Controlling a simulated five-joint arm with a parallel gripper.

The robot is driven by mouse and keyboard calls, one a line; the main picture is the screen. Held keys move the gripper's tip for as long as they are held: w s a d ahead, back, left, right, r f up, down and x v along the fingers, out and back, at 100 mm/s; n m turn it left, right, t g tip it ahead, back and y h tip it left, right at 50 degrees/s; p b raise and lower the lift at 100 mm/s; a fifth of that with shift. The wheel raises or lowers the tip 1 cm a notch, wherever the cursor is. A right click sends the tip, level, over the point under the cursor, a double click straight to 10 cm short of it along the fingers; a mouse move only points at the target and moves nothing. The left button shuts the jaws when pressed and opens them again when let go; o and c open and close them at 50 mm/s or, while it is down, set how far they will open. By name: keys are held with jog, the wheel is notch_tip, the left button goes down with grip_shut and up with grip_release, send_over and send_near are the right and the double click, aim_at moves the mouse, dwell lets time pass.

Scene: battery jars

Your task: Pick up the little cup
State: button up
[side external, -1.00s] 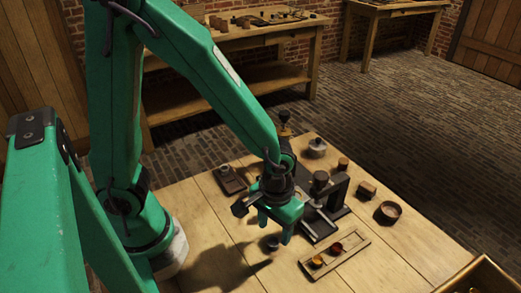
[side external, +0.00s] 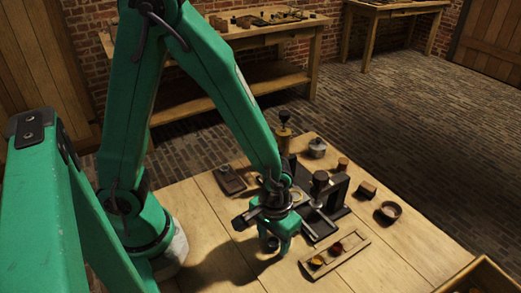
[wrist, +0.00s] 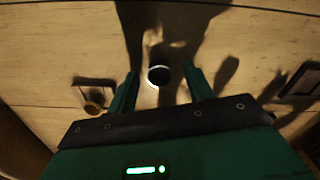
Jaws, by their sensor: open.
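The little cup (side external: 271,245) is small, dark and round, and stands on the pale wooden table. My gripper (side external: 275,240) is low over it, pointing down, with green fingers apart and the cup between or just behind them. In the wrist view the cup (wrist: 158,77) shows as a dark round mouth with a bright rim. It sits between the tips of my open gripper (wrist: 161,82), with a visible gap on each side. Nothing is held.
A wooden tray (side external: 352,252) with an amber jar (side external: 317,262) and a red jar (side external: 337,247) lies to the right. A dark metal device (side external: 338,196) stands close behind my gripper. The table's front left is clear.

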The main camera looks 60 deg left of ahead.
jog(key=c, duration=1)
jog(key=shift+r, duration=0.2)
jog(key=shift+c, duration=0.2)
jog(key=shift+r, duration=1.9)
jog(key=s+d+r, duration=0.6)
jog(key=s, duration=0.4)
jog(key=shift+r, duration=0.4)
jog(key=shift+d, duration=0.1)
jog(key=shift+r, duration=0.15)
